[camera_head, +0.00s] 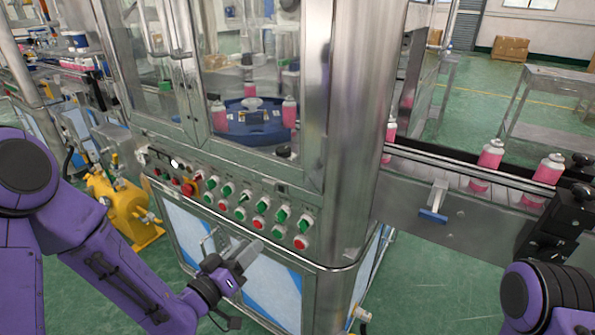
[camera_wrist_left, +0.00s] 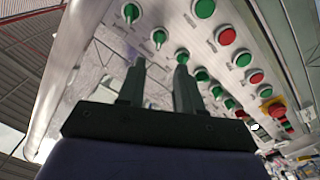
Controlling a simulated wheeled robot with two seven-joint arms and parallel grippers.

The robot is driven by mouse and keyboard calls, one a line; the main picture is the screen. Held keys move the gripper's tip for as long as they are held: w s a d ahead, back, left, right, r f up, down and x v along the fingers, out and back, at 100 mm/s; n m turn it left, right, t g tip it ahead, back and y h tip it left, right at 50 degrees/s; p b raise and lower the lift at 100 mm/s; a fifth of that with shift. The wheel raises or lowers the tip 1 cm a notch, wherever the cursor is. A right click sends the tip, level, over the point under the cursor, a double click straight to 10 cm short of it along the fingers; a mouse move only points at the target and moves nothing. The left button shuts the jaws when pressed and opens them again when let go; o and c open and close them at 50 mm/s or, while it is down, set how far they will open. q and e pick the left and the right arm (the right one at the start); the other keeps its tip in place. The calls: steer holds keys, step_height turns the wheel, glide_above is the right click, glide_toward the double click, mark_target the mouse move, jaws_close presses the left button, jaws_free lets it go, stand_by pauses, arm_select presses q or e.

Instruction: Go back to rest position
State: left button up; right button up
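My left gripper (camera_head: 250,258) is in front of the machine's control panel (camera_head: 232,195), just below the lower row of buttons. Its two fingers also show in the left wrist view (camera_wrist_left: 160,72), apart with an empty gap between them. The panel's green and red buttons fill the upper right of that view, beyond the fingertips. No contact with a button can be made out. Part of my right arm (camera_head: 545,297) shows at the lower right of the head view; its gripper cannot be seen.
The steel machine cabinet (camera_head: 345,130) stands directly ahead, with a blue rotary table (camera_head: 262,125) behind its glass. A conveyor (camera_head: 415,200) with pink-and-white cans (camera_head: 490,155) runs to the right. A yellow pump (camera_head: 120,210) stands on the left. Green floor (camera_head: 440,290) is clear at lower right.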

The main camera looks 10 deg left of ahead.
arm_select(q)
steer(key=s+a+f+n+g+y, duration=0.2)
steer(key=s+a+f+g+y, duration=0.15)
steer(key=f, duration=0.55)
steer(key=s+a+f+n+g+y, duration=0.3)
steer(key=s+f+y, duration=0.1)
steer(key=f, duration=0.4)
steer(key=s+a+f+g+y, duration=0.1)
steer(key=s+f+g, duration=0.2)
steer(key=s+f, duration=0.3)
steer(key=s+a+f+g+y, duration=0.1)
steer(key=s+f+g, duration=0.3)
steer(key=s, duration=0.9)
step_height(320, 180, down, 2)
steer(key=shift+a+f, duration=0.2)
steer(key=shift+a, duration=0.25)
steer(key=shift+m, duration=0.3)
